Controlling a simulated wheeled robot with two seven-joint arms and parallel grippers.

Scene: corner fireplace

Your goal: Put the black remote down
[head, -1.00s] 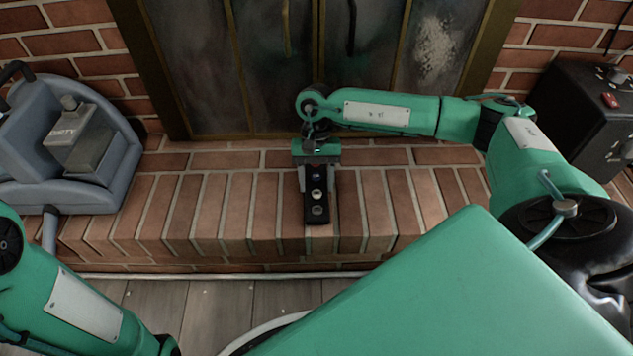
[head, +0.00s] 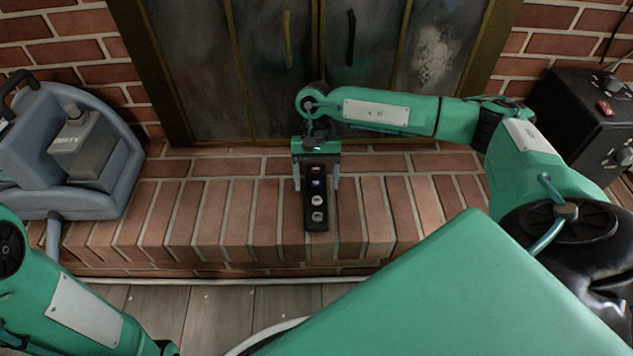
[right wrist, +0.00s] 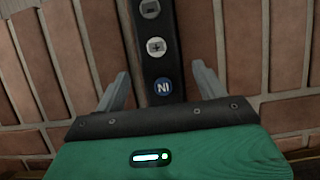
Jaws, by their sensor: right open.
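The black remote (head: 317,205), a slim bar with several round buttons, lies on the brick hearth ledge (head: 240,215), its near end close to the front edge. It also shows in the right wrist view (right wrist: 158,50). My right gripper (head: 317,187) is over its far end, with one finger on each side. The fingers are open, with gaps between them and the remote in the right wrist view (right wrist: 160,88). The far tip of the remote is hidden by the gripper. My left arm shows at the lower left, but its gripper is out of view.
A grey-blue machine (head: 75,160) stands on the left of the ledge. A black box (head: 580,115) with knobs and a red switch is at the right. Glass fireplace doors (head: 280,70) stand behind. Bare brick lies on both sides of the remote.

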